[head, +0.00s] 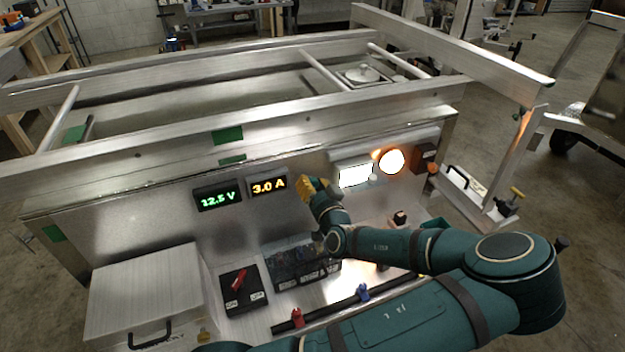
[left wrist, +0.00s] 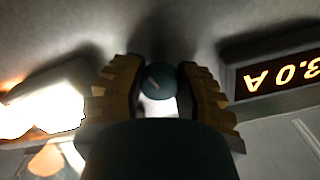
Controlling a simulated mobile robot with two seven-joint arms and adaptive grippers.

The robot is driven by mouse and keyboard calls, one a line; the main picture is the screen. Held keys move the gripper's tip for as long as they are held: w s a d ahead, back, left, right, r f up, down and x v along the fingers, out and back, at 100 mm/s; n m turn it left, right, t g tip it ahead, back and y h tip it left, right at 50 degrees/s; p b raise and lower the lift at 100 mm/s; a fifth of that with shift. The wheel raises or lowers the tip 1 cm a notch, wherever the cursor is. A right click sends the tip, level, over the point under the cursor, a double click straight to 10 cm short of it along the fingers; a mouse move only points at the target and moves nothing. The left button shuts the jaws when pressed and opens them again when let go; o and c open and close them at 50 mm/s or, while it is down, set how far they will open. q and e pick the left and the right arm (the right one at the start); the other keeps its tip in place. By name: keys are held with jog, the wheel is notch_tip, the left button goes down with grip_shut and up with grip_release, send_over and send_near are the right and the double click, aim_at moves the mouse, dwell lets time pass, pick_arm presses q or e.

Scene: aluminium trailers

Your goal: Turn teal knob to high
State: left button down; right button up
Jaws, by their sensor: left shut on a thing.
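The teal knob (left wrist: 157,84) sits on the grey metal panel, between the two yellow-brown fingers of my left gripper (left wrist: 158,92) in the left wrist view. A short pale mark shows on its face, slanted in this view. The fingers are shut on the knob from both sides. In the head view my left gripper (head: 311,187) is against the upright panel, just right of the amber 3.0 A display (head: 268,185), and hides the knob. No scale or high marking around the knob is readable. My right gripper is not in view.
A green 12.5 V display (head: 218,198) is left on the panel. A bright white display (head: 355,176) and a glowing round lamp (head: 391,161) are to the right. Below are a red-levered switch box (head: 241,289), red (head: 297,318) and blue (head: 363,292) clips, and a metal box (head: 150,298).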

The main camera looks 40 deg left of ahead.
pick_arm(q)
jog(key=m+p, duration=0.1)
jog(key=m, duration=0.2)
jog(key=shift+m, duration=0.4)
jog(key=m, duration=0.3)
jog(key=shift+s+m, duration=0.1)
jog(key=shift+m, duration=0.2)
jog(key=m, duration=0.4)
jog(key=shift+m, duration=1.6)
jog(key=shift+a+r, duration=0.1)
jog(key=c, duration=0.6)
grip_release()
